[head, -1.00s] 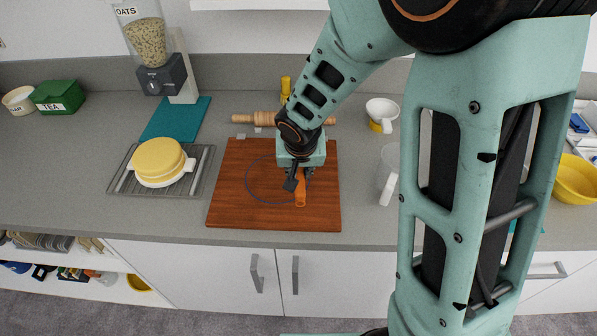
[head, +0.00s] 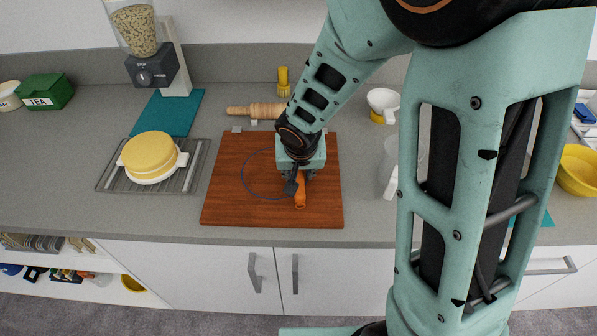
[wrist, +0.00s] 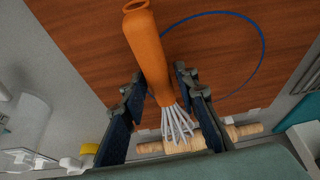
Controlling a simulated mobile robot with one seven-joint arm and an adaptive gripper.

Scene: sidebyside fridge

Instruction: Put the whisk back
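The whisk has an orange handle (head: 300,193) and pale wires (wrist: 177,124). It lies over the brown wooden board (head: 232,205), handle end toward the front edge, at the right side of a thin blue ring (head: 243,178) on the board. My gripper (head: 302,177) points down over the board. In the wrist view its two dark fingers (wrist: 160,76) stand on either side of the whisk's lower handle, with a gap visible on the right; it looks open. I cannot tell whether the left finger touches. My gripper hides the wires in the head view.
A rolling pin (head: 262,111) lies behind the board. A rack (head: 196,166) with a yellow pot (head: 150,153) stands left. A clear jug (head: 390,170) and a white cup (head: 383,100) stand right, partly close to my arm. The board's left part is clear.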

